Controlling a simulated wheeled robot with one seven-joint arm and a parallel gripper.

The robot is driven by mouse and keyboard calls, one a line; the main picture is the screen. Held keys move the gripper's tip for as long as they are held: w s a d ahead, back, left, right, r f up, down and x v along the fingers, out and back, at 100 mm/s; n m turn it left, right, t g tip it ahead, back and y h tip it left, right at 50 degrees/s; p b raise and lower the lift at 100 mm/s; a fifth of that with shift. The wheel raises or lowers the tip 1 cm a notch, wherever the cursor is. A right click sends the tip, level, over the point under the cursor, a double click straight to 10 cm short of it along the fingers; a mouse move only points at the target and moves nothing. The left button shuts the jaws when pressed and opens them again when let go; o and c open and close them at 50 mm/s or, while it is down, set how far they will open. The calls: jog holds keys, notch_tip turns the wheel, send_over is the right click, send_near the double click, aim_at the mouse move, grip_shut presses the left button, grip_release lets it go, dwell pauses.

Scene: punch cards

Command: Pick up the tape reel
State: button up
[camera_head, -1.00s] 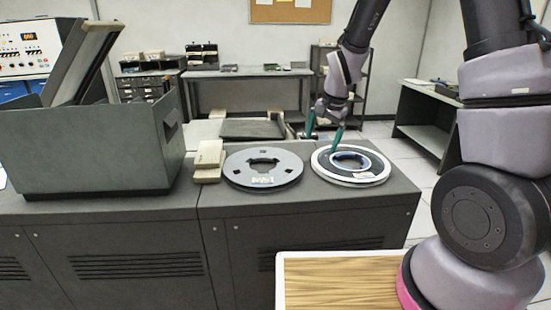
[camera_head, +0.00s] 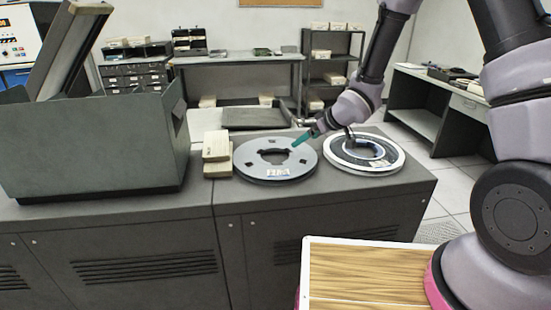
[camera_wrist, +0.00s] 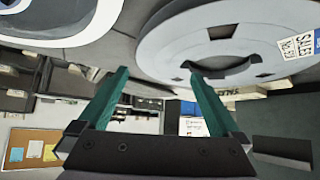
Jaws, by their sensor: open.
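A flat grey reel (camera_head: 255,172) with a cut-out centre and a label lies on the dark cabinet top. A second round reel (camera_head: 396,164), white-rimmed with a dark inside, lies just right of it. I cannot tell which one the task means. My gripper (camera_head: 300,141) is open and empty, its teal fingers tilted down-left at the far right part of the grey reel. In the wrist view the fingers (camera_wrist: 156,72) are spread apart, and the right one overlaps the grey reel (camera_wrist: 165,44). The white-rimmed reel (camera_wrist: 108,12) is at upper left there. Contact cannot be told.
Cream card boxes (camera_head: 217,146) stand close left of the grey reel. A large grey open-lidded bin (camera_head: 90,145) is farther left. A dark tray (camera_head: 255,117) lies behind the reel. My arm passes above the white-rimmed reel.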

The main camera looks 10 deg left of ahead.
aim_at(300, 147)
jog(key=x, duration=0.5)
jog(key=shift+d+f, duration=0.1)
jog(key=shift+f, duration=0.1)
grip_shut()
